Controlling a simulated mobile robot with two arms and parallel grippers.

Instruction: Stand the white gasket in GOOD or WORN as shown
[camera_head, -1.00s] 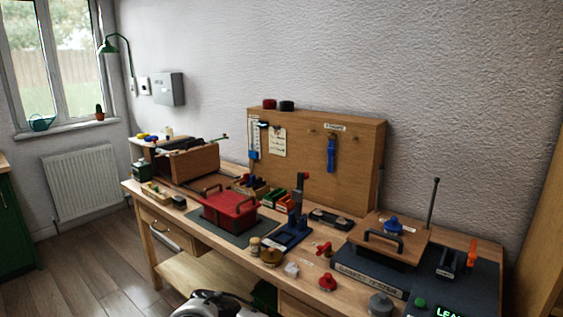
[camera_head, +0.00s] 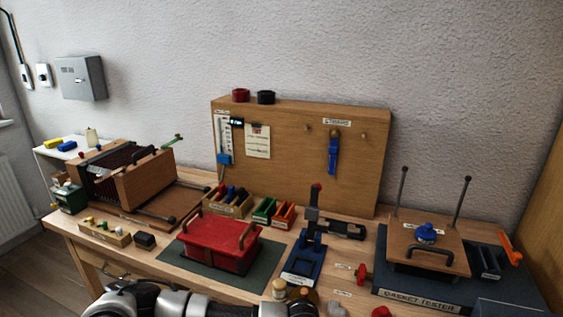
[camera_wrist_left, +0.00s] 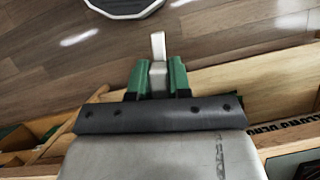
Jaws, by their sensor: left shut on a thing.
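My left gripper (camera_wrist_left: 158,80) shows in the left wrist view with green fingers. It is shut on a flat white piece (camera_wrist_left: 158,46), seen edge-on, which looks like the white gasket. The held piece is over the wooden floor, beyond the bench edge in that view. In the head view my arm crosses the bottom edge and the gripper itself cannot be made out. A green slotted bin (camera_head: 264,210) and an orange slotted bin (camera_head: 284,214) stand side by side mid-bench; their labels are too small to read. My right gripper is not in view.
The gasket tester (camera_head: 420,297) with its wooden lid (camera_head: 429,249) is at the right. A red box (camera_head: 218,243) sits on a dark mat in front of the bins. A blue stand (camera_head: 305,258) rises right of it. A pegboard (camera_head: 290,150) stands behind.

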